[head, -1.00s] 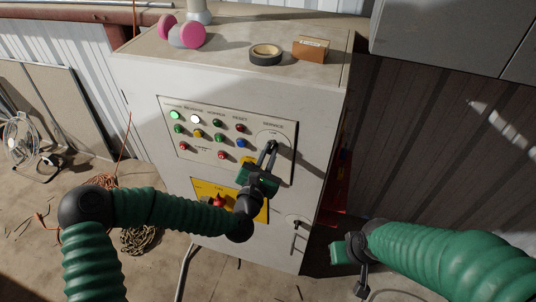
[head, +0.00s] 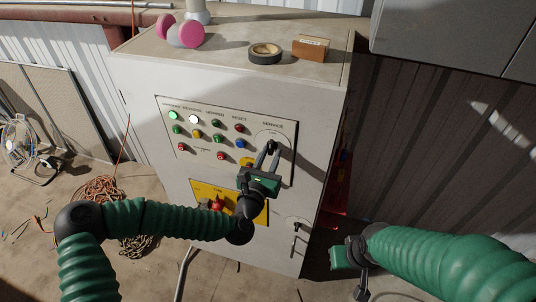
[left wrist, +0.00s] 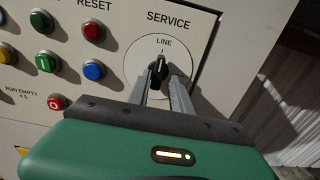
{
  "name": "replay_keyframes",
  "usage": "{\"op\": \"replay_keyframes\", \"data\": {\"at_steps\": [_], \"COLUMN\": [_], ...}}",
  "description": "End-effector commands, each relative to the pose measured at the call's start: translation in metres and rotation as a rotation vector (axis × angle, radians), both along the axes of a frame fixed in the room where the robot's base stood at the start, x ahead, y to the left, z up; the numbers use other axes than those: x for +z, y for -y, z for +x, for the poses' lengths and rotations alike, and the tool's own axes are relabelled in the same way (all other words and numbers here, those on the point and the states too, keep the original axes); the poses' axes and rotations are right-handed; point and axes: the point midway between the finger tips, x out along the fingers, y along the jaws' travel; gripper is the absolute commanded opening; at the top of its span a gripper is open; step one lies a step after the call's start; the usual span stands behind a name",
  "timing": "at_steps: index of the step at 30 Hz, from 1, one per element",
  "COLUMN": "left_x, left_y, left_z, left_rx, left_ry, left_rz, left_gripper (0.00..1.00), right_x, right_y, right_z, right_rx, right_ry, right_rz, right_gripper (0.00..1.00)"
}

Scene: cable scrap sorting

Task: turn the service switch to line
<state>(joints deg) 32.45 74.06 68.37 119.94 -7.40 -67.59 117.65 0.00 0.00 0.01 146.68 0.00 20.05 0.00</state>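The service switch (left wrist: 160,69) is a black knob on a round pale dial in the left wrist view. Its white mark points up at the word LINE. In the head view the switch (head: 271,146) sits at the right end of the cabinet's button panel (head: 210,157). My left gripper (left wrist: 161,77) has one grey finger on each side of the knob, seemingly closed against it; the contact is partly in shadow. It also shows in the head view (head: 268,155). My right gripper (head: 355,272) hangs right of the cabinet, away from the switch; its fingers are unclear.
Coloured buttons sit left of the dial, including a blue one (left wrist: 93,70) close to my left gripper. A yellow plate with a red switch (head: 216,203) lies below. A tape roll (head: 265,54) and a small brown box (head: 311,48) rest on the cabinet top.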

Motion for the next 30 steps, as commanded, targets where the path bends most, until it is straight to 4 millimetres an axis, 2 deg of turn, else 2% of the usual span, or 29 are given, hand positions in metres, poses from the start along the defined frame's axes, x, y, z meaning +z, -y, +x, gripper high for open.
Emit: {"op": "replay_keyframes", "data": {"at_steps": [1,3,13,30], "left_x": [0.001,0.001,0.003,0.003], "left_y": [0.0,-0.001,-0.005,-0.024], "left_z": [0.0,0.001,-0.003,-0.063], "left_rx": [0.002,0.003,0.007,0.008], "left_ry": [0.002,0.003,0.006,0.007], "left_rz": [0.0,0.0,0.0,0.0], "left_gripper": [0.34,0.4,0.4,0.4], "right_x": [0.0,0.0,0.001,0.004], "right_y": [0.0,0.0,0.0,0.0], "right_z": [0.0,0.0,0.0,0.0], "right_rx": [0.0,0.0,0.0,0.0], "right_ry": [0.0,0.0,0.0,0.0], "right_rz": [0.0,0.0,0.0,0.0], "right_gripper": [0.0,0.0,0.0,0.0]}}
